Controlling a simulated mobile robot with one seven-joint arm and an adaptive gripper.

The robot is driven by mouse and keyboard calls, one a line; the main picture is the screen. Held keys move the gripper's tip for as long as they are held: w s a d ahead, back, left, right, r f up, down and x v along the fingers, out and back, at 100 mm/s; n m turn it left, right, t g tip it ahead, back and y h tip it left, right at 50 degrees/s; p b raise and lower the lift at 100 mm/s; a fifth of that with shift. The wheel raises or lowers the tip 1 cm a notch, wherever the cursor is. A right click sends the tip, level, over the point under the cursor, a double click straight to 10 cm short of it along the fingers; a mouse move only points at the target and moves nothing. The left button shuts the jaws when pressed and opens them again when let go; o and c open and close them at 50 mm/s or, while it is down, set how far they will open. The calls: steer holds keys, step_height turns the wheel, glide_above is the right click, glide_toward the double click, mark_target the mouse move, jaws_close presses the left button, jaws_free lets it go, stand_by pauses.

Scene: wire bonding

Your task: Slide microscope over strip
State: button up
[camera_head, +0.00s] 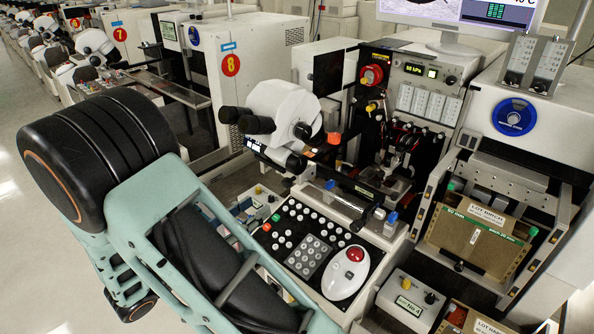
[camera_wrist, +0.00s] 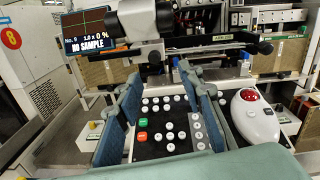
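The microscope (camera_head: 285,110) is a white head with black eyepieces, at the left of the bonder's work area in the head view. Its white body (camera_wrist: 138,16) shows at the top of the wrist view. A black rail (camera_head: 350,186) runs from beneath it to the right, in front of the work area (camera_head: 388,180). I cannot make out the strip clearly there. My gripper (camera_wrist: 160,80) is open and empty in the wrist view, its two blue-grey fingers apart over the keypad, short of the microscope. In the head view my arm fills the lower left and the fingers are not clear.
The control panel (camera_head: 311,251) with many buttons lies in front of the microscope. A white mouse-like controller with a red ball (camera_head: 346,273) sits at its right. A small screen (camera_wrist: 88,32) reads "NO SAMPLE". A brown lot box (camera_head: 470,243) stands in a rack at the right.

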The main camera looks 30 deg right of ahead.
mark_target(284, 185)
steer(key=shift+n+t, duration=0.3)
steer(key=x, duration=0.3)
steer(key=p+x, duration=0.1)
steer(key=x, duration=0.6)
steer(key=shift+w+f+p, duration=0.3)
steer(key=shift+w, duration=0.1)
jaws_close()
